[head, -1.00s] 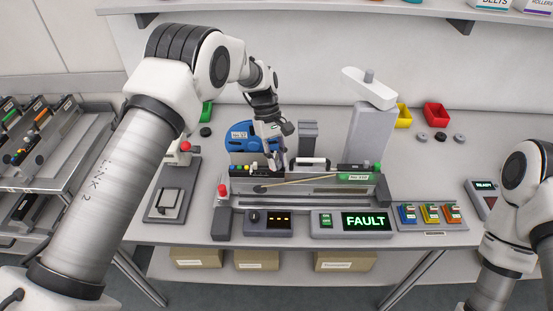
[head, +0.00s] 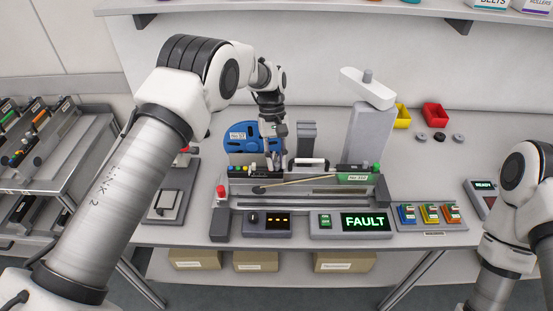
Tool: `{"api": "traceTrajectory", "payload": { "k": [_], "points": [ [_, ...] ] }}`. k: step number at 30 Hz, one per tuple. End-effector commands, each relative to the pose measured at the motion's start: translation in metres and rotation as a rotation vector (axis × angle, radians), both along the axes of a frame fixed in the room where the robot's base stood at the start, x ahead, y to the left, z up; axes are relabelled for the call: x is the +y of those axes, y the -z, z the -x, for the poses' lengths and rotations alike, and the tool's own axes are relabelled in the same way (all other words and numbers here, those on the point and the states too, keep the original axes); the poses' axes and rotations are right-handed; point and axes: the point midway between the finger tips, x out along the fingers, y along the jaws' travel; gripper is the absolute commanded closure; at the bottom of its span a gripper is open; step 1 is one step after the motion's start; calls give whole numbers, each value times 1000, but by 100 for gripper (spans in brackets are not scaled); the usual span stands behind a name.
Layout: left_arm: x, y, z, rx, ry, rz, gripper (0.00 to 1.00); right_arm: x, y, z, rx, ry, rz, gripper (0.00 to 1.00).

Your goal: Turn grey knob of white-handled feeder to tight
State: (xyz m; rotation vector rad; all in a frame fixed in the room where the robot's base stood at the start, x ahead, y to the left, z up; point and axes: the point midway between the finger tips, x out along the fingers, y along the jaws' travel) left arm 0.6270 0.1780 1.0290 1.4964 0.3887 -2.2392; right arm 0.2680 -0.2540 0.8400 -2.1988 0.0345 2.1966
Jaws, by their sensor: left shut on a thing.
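The white-handled feeder (head: 330,191) lies across the bench fixture, its white handle (head: 311,161) on top. A row of small coloured buttons sits at its left end and a green label at its right. My left gripper (head: 274,166) points down at the feeder's top, between the coloured buttons and the white handle. It is shut on what appears to be the grey knob, which its fingers hide. The knob's mark or angle cannot be read. My right gripper is out of view; only my right arm shows at the right edge.
A display (head: 365,222) reads FAULT in front of the feeder. A blue reel (head: 241,136) stands behind it, and a grey post (head: 367,130) at its right back. A trolley (head: 70,150) with other feeders stands left.

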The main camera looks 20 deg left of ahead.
Motion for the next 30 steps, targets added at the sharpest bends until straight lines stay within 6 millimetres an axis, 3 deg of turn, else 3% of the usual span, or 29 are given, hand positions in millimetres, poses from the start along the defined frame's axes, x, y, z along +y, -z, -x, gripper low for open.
{"api": "traceTrajectory", "payload": {
  "k": [1,3,22,30],
  "points": [
    [0,3,1,5,0,-1,75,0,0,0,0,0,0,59],
    [0,3,1,4,0,-1,54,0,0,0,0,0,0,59],
    [0,-2,-1,-2,-1,1,54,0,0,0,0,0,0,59],
    [8,-39,-15,-5,0,1,54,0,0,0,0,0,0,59]
  ]
}}
